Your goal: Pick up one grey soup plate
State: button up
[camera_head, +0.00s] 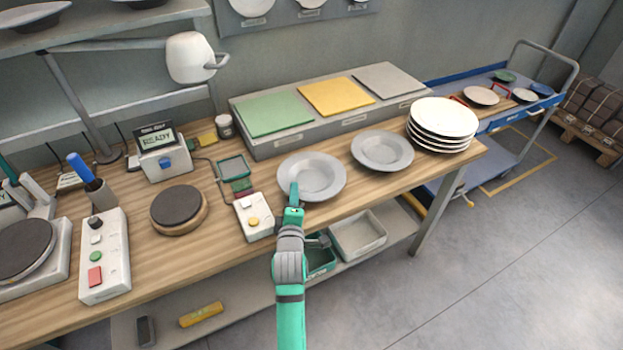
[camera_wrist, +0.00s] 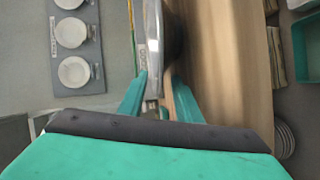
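Two grey soup plates are on the wooden bench. The nearer one (camera_head: 318,174) lies by the front edge; the other (camera_head: 382,150) lies to its right. My gripper (camera_head: 293,192) is at the front left rim of the nearer plate. In the wrist view this plate (camera_wrist: 153,45) is seen edge-on, its rim between my two fingers (camera_wrist: 159,76). The fingers stand apart, one on each side of the rim, with a narrow gap visible on the right-hand side. Firm contact cannot be made out. The finger below the rim is hidden in the head view.
A stack of white plates (camera_head: 443,122) stands at the bench's right end. A raised block with green, yellow and grey pads (camera_head: 372,117) lies behind the plates. A white button box (camera_head: 254,217) is close to the left of my gripper. An empty grey bin (camera_head: 357,234) sits below.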

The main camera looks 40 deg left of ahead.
jog(key=shift+c, duration=0.4)
grip_shut()
jog(key=shift+r, duration=0.1)
